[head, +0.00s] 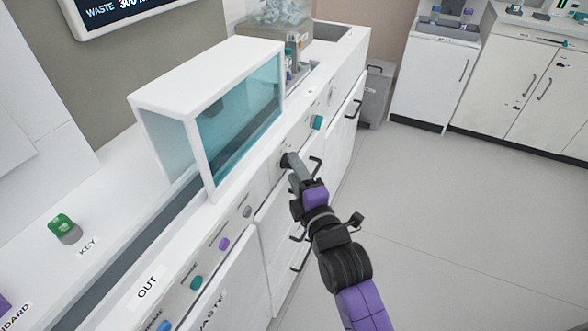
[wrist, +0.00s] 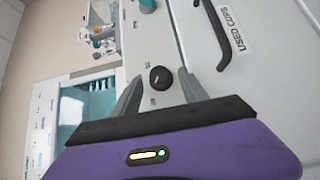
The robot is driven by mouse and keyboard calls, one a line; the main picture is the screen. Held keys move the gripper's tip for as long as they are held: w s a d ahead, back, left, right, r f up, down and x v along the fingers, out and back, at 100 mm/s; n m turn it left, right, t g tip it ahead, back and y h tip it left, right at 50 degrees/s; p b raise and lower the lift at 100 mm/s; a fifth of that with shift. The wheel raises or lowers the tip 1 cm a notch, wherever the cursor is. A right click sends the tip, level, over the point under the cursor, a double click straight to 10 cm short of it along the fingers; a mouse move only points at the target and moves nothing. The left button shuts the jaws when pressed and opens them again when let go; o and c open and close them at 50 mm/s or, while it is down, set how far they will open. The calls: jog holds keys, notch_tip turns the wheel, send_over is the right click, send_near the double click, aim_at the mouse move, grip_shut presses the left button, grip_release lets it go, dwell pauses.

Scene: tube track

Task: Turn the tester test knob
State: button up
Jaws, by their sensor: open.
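My gripper (wrist: 160,90) is open at the front panel of the white counter, with one finger on each side of a round black knob (wrist: 160,78). Gaps show between the knob and both fingers, and nothing is held. In the head view my gripper (head: 291,164) reaches the panel just below the white cabinet with a teal window (head: 240,110). The knob is mostly hidden there by my gripper. The small marks beside the knob are too small to read, so I cannot tell its label or setting.
Other knobs line the panel: teal (head: 317,122), grey (head: 247,211), purple (head: 223,244) and green (head: 196,282). Dark drawer handles (head: 354,109) stick out below. A handle by the "USED CUPS" label (wrist: 230,32) is near my gripper. The floor (head: 440,220) at right is clear.

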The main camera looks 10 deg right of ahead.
jog(key=shift+w, duration=0.6)
jog(key=shift+a, duration=0.1)
grip_shut()
jog(key=m+g+y+p, duration=0.1)
jog(key=m+g+p, duration=0.1)
jog(key=p, duration=0.3)
jog(key=r+m+g+y+p, duration=0.1)
jog(key=m+g+p, duration=0.2)
jog(key=g+p, duration=0.2)
jog(key=w+m+g+y+p, duration=0.1)
jog(key=m+g+p, duration=0.2)
jog(key=p, duration=0.3)
jog(key=shift+d+r+g+p, duration=0.35)
jog(key=shift+d+g+p, duration=0.05)
jog(key=shift+g, duration=0.1)
jog(key=shift+y, duration=0.3)
